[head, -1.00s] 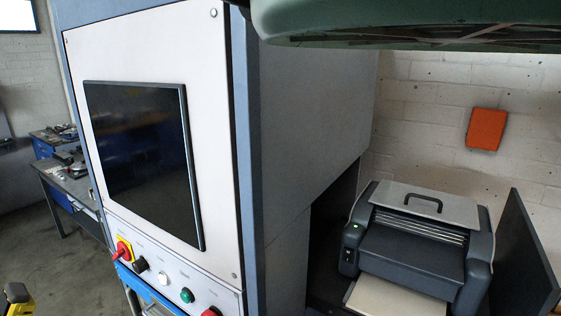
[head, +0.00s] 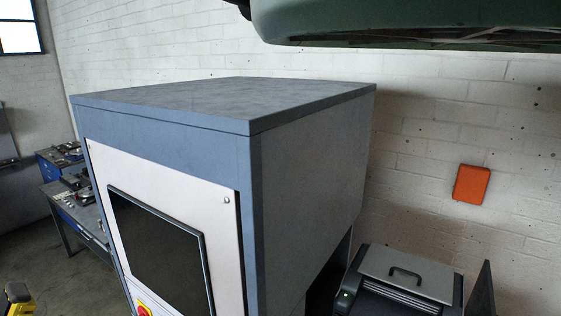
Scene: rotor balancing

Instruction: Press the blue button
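No blue button is in view. The tall grey-blue cabinet (head: 180,120) with a white front fills the middle of the head view. A dark screen (head: 160,255) is set in its front. At the bottom edge a bit of the red and yellow switch (head: 145,308) shows. The rest of the control row is below the picture. My gripper is not clearly seen in this view.
A dark machine with a handled lid (head: 405,275) stands right of the cabinet. An orange box (head: 471,184) hangs on the brick wall. A workbench (head: 80,215) with tools is at the left. Bare floor (head: 45,265) shows at the lower left.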

